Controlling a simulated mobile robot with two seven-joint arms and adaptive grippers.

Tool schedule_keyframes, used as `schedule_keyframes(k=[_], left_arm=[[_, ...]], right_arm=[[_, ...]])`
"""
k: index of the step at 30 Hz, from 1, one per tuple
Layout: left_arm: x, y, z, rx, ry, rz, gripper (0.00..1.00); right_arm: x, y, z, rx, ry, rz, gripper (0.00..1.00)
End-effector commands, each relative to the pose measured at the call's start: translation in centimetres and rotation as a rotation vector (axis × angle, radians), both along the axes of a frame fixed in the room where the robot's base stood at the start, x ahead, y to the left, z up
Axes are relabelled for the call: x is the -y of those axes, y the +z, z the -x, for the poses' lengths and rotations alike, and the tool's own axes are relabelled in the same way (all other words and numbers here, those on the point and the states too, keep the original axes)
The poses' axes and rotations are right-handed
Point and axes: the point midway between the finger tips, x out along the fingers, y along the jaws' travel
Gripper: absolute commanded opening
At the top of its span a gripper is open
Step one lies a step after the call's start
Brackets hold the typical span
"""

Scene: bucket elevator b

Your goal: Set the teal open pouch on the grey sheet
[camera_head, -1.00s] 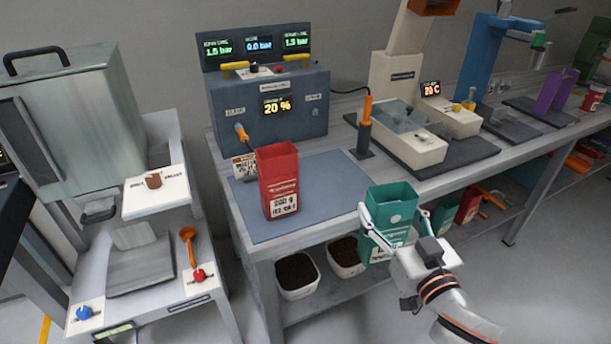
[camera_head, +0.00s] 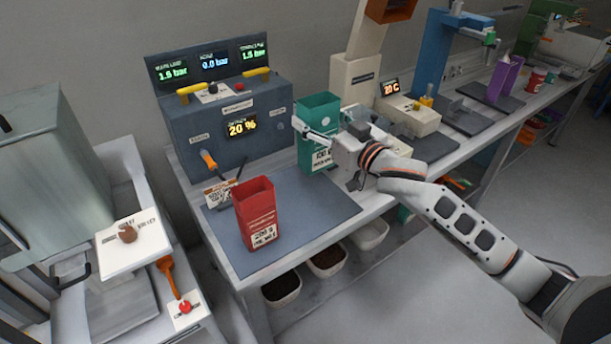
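The teal open pouch (camera_head: 318,108) is upright, with a white label low on its front, at the back right of the grey sheet (camera_head: 312,207). I cannot tell whether its base touches the sheet or hangs just above it. My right gripper (camera_head: 318,130) comes in from the right and is closed around the pouch; one finger crosses its front and the other is mostly hidden. The grey sheet lies flat on the bench. My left gripper is not in view.
A red open pouch (camera_head: 256,214) stands on the sheet's left part. Behind is a control box (camera_head: 228,125) with an orange-handled tool and a small sign before it. A beige machine (camera_head: 408,118) stands to the right. The sheet's front right is clear.

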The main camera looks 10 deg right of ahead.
Motion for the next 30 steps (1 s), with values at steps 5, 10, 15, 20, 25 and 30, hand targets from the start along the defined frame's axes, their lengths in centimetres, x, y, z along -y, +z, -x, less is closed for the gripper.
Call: schedule_keyframes(k=[5, 10, 15, 20, 25, 30], left_arm=[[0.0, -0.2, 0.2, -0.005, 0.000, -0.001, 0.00], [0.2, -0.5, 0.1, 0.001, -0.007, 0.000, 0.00], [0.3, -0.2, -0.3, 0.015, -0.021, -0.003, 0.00], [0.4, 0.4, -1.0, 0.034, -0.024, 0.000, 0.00], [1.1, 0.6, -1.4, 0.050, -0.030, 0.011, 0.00], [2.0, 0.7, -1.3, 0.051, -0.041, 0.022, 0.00]], right_arm=[[0.0, -4.6, 0.1, -0.004, 0.000, 0.000, 0.50], [0.0, -8.5, 0.0, -0.001, 0.000, -0.002, 0.50], [-0.1, -10.5, 0.0, 0.003, 0.000, -0.001, 0.50], [0.0, -11.7, 0.0, 0.001, -0.001, 0.000, 0.50], [0.0, -14.2, 0.0, 0.002, -0.001, -0.002, 0.50], [-0.1, -15.3, 0.1, 0.002, 0.001, -0.001, 0.50]])
